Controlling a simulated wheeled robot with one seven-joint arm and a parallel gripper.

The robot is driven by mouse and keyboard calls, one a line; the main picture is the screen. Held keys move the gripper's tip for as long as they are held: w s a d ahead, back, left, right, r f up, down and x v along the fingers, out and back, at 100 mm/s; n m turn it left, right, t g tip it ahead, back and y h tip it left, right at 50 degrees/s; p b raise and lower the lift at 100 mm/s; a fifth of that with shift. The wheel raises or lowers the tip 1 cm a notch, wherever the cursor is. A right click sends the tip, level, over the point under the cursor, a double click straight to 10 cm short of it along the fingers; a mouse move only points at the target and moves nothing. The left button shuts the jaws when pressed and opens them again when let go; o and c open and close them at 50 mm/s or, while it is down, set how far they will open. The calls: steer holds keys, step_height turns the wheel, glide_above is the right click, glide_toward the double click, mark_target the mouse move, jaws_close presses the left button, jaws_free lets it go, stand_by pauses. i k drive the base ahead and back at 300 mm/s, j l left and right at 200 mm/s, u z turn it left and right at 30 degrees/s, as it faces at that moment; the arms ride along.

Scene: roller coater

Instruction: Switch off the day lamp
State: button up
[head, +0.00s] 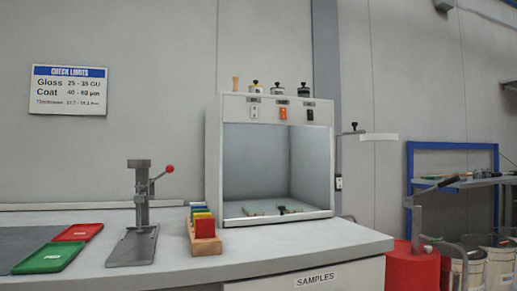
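A light-grey viewing cabinet (213,165) with an open front stands on the bench at the centre. Its top panel carries three switches in a row: a white one (254,111), an orange one (283,113) and a black one (310,115). A small label sits above each switch, too small to read, so I cannot tell which is the day lamp's. The cabinet's inside is evenly grey, and I cannot tell whether a lamp is lit. A greenish panel (262,211) with a small dark item lies on its floor. My gripper is not in view.
A wooden block with coloured pieces (205,246) stands left of the cabinet. Beyond it are a lever stand (142,215), a red tray (79,232) and a green tray (48,258). Small pots (280,89) top the cabinet. Red drum (412,268) and blue rack (410,165) stand right.

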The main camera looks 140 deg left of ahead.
mark_target(254, 109)
steer(key=u, duration=4.6)
